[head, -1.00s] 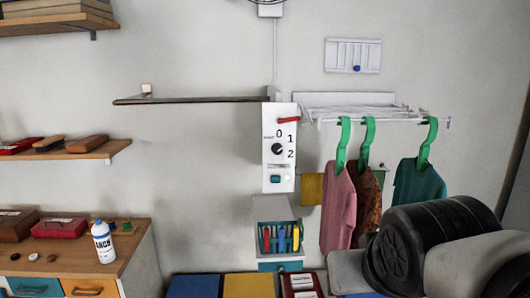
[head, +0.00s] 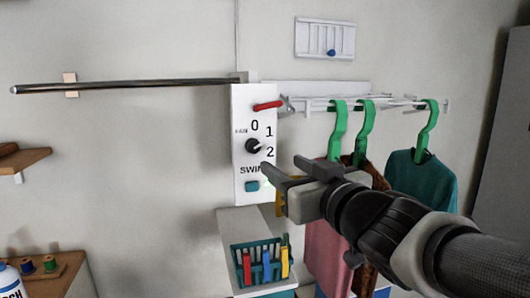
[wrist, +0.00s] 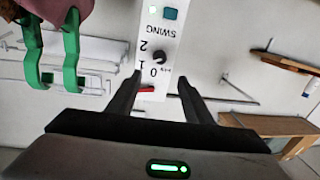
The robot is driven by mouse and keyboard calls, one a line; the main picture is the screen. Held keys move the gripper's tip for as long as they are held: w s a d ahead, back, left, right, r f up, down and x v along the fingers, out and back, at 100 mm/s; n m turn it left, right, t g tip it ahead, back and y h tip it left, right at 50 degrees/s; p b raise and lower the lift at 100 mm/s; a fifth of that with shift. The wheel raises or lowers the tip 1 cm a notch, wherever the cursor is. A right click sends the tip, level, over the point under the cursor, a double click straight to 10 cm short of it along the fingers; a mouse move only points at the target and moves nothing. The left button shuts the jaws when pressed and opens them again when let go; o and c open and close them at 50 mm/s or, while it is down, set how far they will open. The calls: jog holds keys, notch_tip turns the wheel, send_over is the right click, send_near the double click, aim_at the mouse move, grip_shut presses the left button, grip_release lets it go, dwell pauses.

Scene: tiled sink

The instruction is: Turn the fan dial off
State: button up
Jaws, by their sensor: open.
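The fan dial (head: 253,146) is a small dark knob on a tall white wall panel (head: 243,190). The marks 0, 1 and 2 run around it from the top to the lower right. Its pale pointer seems to face right, towards 2, but it is small. My gripper (head: 274,186) is open and empty, in front of the panel, below and right of the dial in the head view. In the upside-down wrist view, the dial (wrist: 159,58) shows just beyond and between my two fingertips (wrist: 160,76). No contact is visible.
A red lever (head: 268,105) sits above the dial and a teal SWING button (head: 252,186) below. A drying rack (head: 390,104) with clothes on green hangers (head: 338,130) is close on the right. A basket of pegs (head: 240,262) is underneath.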

aim_at(255, 147)
jog(key=b+x, duration=0.1)
jog(key=x, duration=1.3)
jog(key=shift+w, duration=0.2)
jog(key=c, duration=1.1)
jog(key=shift+o, duration=0.2)
jog(key=n+b, duration=0.1)
jog(key=n, duration=0.1)
jog(key=n+b, duration=0.1)
jog(key=n, duration=0.2)
jog(key=shift+a+g+h, duration=0.1)
jog(key=shift+g+h, duration=0.2)
jog(key=n+h+b, duration=0.1)
jog(key=n+b, duration=0.1)
jog(key=n, duration=0.4)
jog(key=shift+a+r, duration=0.1)
jog(key=shift+s, duration=0.1)
